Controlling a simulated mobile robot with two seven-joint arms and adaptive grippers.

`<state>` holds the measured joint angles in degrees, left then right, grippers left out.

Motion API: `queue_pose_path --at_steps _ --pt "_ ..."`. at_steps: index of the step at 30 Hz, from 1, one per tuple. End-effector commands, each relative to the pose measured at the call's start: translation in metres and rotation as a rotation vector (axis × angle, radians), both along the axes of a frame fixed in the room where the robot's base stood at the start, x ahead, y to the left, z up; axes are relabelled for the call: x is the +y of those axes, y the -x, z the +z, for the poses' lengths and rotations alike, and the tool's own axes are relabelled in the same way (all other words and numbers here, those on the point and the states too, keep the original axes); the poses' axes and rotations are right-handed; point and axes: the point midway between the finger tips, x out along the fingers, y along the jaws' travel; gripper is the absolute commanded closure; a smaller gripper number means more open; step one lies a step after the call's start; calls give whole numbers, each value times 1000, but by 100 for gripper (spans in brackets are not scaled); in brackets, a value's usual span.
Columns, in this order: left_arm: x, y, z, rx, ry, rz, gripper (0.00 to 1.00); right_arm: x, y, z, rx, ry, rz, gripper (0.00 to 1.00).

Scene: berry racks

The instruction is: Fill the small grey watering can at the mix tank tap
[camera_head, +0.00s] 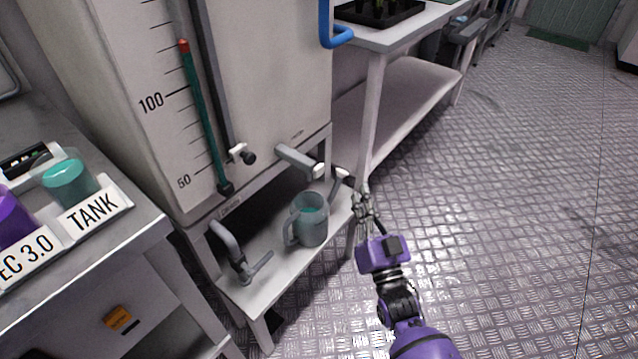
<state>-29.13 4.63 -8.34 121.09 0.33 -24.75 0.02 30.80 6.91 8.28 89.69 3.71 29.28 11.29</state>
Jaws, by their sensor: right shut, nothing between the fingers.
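The small grey watering can (311,229) stands upright on the low white stand below the mix tank. Teal liquid shows inside its open top. The white mix tank (265,90) has a tap (298,159) on its lower front, above the can. My right gripper (363,202) is shut and empty, right of the can and just beyond the stand's edge. It is close to that dark tip; contact is unclear. My left gripper is out of view.
A side table (150,225) at left holds a teal cup (70,184) and a TANK label (94,212). A white bench (385,42) stands behind right. The metal floor at right is clear.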

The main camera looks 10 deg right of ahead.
Motion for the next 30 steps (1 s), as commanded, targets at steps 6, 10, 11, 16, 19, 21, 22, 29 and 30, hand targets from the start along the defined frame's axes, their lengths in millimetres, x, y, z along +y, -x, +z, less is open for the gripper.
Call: queue_pose_path --at_steps 6,10,11,16,19,21,22,29,30 --pt "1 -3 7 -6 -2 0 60 -6 15 24 -118 -39 8 100" --pt "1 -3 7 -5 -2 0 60 -6 16 26 -129 -46 12 100" --pt "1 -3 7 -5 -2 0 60 -6 16 26 -129 -47 13 100" --pt "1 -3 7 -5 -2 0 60 -5 16 26 -127 -46 13 100" --pt "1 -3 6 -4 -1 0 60 -4 15 25 -127 -46 13 100" --pt "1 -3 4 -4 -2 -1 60 -2 12 25 -128 -47 13 100" --pt "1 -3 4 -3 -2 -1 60 0 10 25 -128 -47 13 100" --pt "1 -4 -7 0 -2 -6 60 19 -14 24 -128 -48 13 100" --pt "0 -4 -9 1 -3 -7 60 22 -19 23 -126 -48 12 100"
